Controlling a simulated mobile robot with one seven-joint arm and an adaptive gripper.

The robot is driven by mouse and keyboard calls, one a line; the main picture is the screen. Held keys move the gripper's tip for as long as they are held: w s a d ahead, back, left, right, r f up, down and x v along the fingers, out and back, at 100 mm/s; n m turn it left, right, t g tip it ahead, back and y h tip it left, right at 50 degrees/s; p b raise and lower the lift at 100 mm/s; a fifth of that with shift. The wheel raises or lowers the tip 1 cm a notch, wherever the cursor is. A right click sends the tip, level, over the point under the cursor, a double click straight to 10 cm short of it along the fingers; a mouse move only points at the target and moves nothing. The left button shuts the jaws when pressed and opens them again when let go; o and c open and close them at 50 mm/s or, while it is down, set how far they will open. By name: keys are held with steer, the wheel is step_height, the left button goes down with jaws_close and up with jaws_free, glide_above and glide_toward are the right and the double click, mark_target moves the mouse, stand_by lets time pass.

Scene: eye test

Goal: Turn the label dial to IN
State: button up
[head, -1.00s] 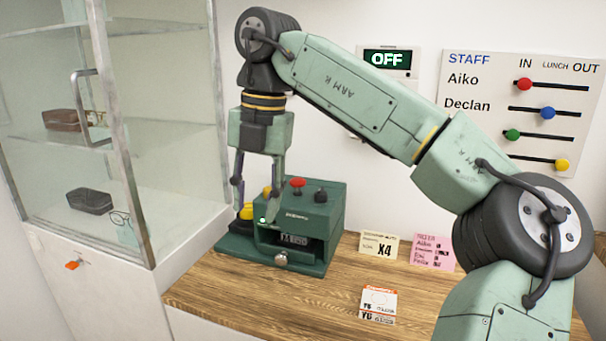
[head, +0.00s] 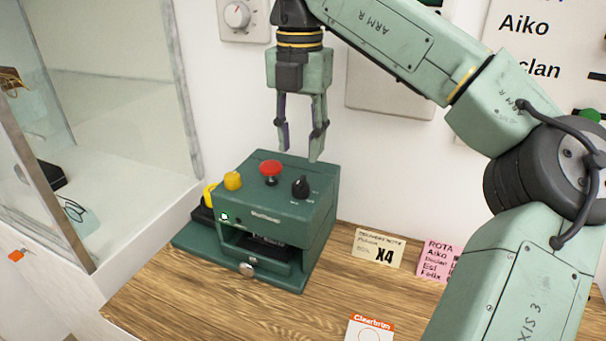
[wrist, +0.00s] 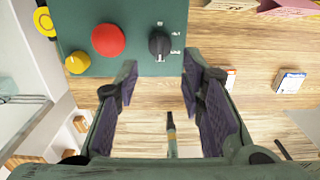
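The green label machine (head: 318,218) stands on the wooden counter. A black dial (head: 301,187) sits at the right of its top; it also shows in the wrist view (wrist: 160,44). Small marks are printed beside the dial, too small to read, and I cannot tell which one it points to. My gripper (head: 300,153) is open and empty, pointing down above the machine's top, apart from the dial. In the wrist view, the dial appears just beyond the gap between my fingertips (wrist: 160,68).
A red button (head: 270,172) and a yellow knob (head: 232,181) stand left of the dial. A glass cabinet (head: 190,100) is at the left. A cream card (head: 372,250) and a pink card (head: 437,262) stand at the right. A dial plate (head: 237,15) is on the wall.

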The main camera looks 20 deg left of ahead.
mark_target(301, 179)
step_height(301, 179, down, 8)
steer(key=shift+f+p, duration=0.1)
steer(key=shift+p, duration=0.2)
jaws_close()
stand_by(0.4)
